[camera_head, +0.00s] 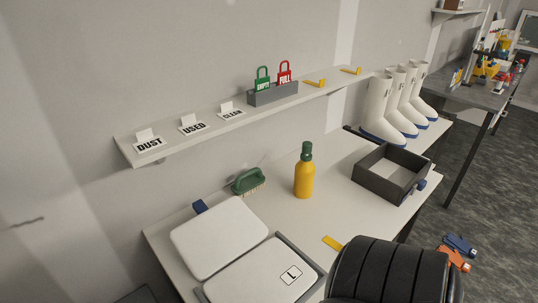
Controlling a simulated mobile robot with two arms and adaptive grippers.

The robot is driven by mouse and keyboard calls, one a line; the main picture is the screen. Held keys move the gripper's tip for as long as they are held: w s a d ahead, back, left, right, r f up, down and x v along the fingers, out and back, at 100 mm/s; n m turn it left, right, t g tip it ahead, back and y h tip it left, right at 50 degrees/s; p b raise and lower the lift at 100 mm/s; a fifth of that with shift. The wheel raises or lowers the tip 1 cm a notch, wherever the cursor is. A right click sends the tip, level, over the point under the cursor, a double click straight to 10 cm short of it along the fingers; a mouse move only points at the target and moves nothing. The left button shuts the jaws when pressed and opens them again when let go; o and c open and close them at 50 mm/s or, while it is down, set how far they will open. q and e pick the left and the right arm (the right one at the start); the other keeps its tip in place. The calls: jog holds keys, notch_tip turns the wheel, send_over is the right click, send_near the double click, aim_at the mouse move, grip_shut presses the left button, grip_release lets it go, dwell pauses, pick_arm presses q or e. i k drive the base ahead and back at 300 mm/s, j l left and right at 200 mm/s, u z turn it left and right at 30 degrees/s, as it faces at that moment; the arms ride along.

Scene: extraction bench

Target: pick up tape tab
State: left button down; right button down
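Three small yellow pieces look like tape tabs. One yellow tab (333,243) lies flat on the white bench top near its front, just left of a large black ribbed shape. A second yellow tab (315,83) and a third yellow tab (351,70) sit on the wall shelf, to the right of the grey holder. Neither of my grippers can be made out in the head view.
The black ribbed shape (392,272) hides part of the bench front. A yellow bottle (304,180), green brush (247,181), dark open box (374,187) and white pad marked L (262,277) stand around the bench (340,215). White boots (379,112) are behind.

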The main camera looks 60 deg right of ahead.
aim_at(328, 240)
jog(key=z, duration=2.4)
